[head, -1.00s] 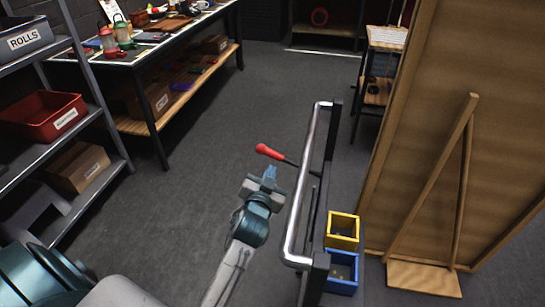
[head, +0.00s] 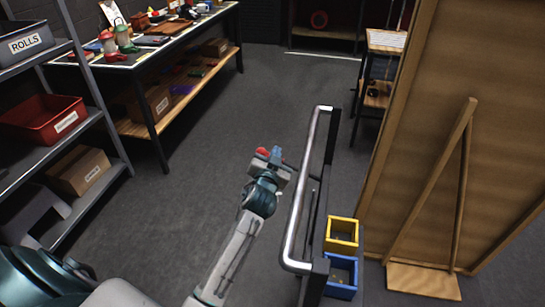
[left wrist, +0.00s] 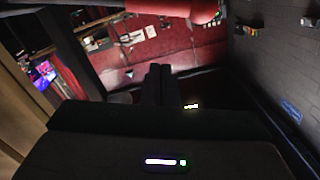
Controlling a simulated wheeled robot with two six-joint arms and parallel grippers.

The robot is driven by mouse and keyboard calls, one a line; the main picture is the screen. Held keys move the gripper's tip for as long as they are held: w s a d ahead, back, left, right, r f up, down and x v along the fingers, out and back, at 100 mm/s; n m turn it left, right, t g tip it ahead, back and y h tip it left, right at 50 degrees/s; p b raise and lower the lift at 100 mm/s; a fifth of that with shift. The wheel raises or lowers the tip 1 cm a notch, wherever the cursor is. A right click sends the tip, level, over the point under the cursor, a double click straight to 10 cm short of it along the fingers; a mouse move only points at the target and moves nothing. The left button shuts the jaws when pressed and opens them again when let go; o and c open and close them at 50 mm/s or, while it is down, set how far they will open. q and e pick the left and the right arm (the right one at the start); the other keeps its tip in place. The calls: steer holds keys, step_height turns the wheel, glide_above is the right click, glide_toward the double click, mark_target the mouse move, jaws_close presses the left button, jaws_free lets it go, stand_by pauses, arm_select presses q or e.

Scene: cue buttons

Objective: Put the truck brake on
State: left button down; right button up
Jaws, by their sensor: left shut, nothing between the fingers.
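The truck has a silver push handle (head: 298,215) on a dark frame, right of centre in the head view. Its brake lever has a red grip (head: 263,151) that points left from the frame; most of the lever is hidden behind my gripper. My left gripper (head: 276,155) is shut and empty, its tips right at the red grip. I cannot tell whether they touch. In the left wrist view the shut fingers (left wrist: 164,85) point ahead and a red rounded piece (left wrist: 175,8), likely the grip, shows at the top edge. My right gripper is not in view.
A yellow bin (head: 342,222) and a blue bin (head: 341,290) sit on the truck. A wooden panel with a prop (head: 455,160) stands to the right. Shelves with a red bin (head: 45,122) stand left, a workbench (head: 150,55) behind. The floor between is clear.

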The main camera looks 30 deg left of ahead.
mark_target(291, 166)
arm_select(q)
steer(key=shift+w+a+f+b, duration=0.1)
steer(key=shift+w+a+f, duration=0.25)
steer(key=shift+f, duration=0.3)
steer(key=shift+w+a+f+b, duration=0.1)
steer(key=shift+w+a+f, duration=0.15)
steer(key=shift+f, duration=0.4)
steer(key=shift+w+a+f+b, duration=0.1)
steer(key=shift+w+a+f, duration=0.25)
steer(key=shift+f, duration=0.3)
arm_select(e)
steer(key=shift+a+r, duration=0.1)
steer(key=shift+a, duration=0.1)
